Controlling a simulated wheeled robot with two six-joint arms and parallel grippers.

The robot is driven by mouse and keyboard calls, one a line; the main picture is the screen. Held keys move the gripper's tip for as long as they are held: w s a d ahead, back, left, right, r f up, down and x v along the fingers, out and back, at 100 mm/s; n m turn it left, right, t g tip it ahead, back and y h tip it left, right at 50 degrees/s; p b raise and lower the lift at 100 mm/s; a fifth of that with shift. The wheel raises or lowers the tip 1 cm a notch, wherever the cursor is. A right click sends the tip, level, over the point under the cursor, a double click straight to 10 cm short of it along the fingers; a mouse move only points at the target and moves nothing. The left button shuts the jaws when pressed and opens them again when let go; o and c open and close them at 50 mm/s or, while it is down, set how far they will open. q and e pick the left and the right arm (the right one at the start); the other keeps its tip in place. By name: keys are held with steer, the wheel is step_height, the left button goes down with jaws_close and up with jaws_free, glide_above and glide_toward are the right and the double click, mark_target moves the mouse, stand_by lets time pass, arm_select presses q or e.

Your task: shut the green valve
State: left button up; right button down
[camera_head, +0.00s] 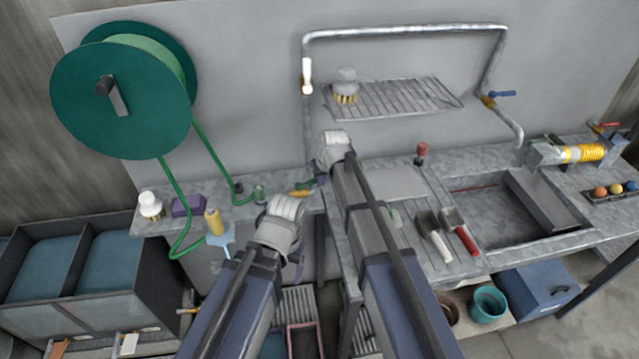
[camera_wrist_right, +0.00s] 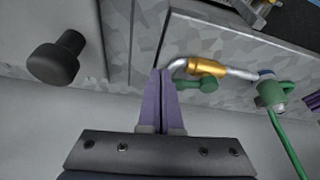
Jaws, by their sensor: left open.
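The green valve has a brass body (camera_head: 299,194) and a green handle (camera_head: 306,184), on the bench edge left of centre in the head view. In the right wrist view its brass body (camera_wrist_right: 207,68) sits on a silver pipe, with the green handle (camera_wrist_right: 197,85) beside it. My right gripper (camera_wrist_right: 161,74) has its purple fingers together and empty, just left of the handle in that view; contact cannot be told. In the head view the right gripper (camera_head: 321,180) is largely hidden by its wrist. My left gripper (camera_head: 297,266) is open, lower and in front of the bench.
A green hose reel (camera_head: 122,90) hangs at the left, its hose running down to the bench. A yellow-handled spray tool (camera_head: 214,222), purple sponge (camera_head: 187,205) and brush (camera_head: 150,206) are nearby. A dark knob (camera_wrist_right: 56,62) shows in the wrist view. A sink (camera_head: 515,212) is at right.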

steer(key=shift+w, duration=0.7)
stand_by(0.4)
steer(key=s+d, duration=0.2)
steer(key=s, duration=0.1)
steer(key=shift+s, duration=0.2)
arm_select(q)
step_height(320, 180, up, 9)
steer(key=d+p, duration=0.1)
steer(key=p, duration=0.8)
steer(key=shift+r, duration=0.15)
arm_select(e)
steer(key=d+v, duration=0.1)
steer(key=v, duration=0.9)
steer(key=shift+w+d, duration=0.25)
steer(key=shift+w, duration=0.05)
